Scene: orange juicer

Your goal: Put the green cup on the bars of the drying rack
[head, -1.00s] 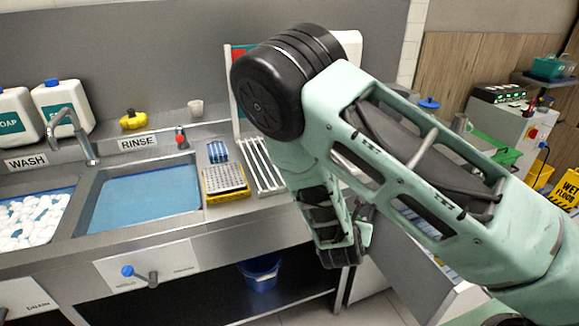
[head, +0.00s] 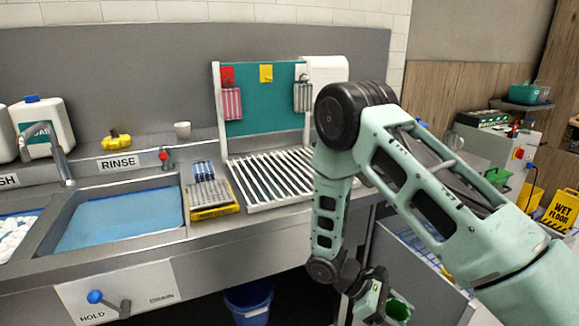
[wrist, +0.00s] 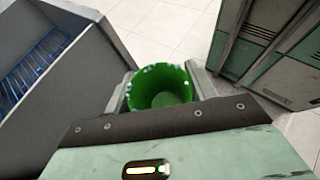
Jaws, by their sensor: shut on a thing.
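The green cup (wrist: 160,90) is between the two fingers of my gripper (wrist: 160,92) in the wrist view, its open mouth facing the camera. My gripper is shut on it. In the head view the cup (head: 399,310) shows at the bottom, low in front of the counter and right of the sink, partly hidden by my gripper (head: 388,308). The drying rack (head: 270,178) has white bars and stands on the counter right of the rinse sink. Its bars look empty. The cup is apart from the rack, below and to its right.
A teal back panel (head: 262,104) with hanging items stands behind the rack. A yellow tray (head: 214,211) with a grey brush-like block sits left of it. The rinse basin (head: 120,217) is further left. A grey bin (wrist: 62,60) is left of the cup in the wrist view.

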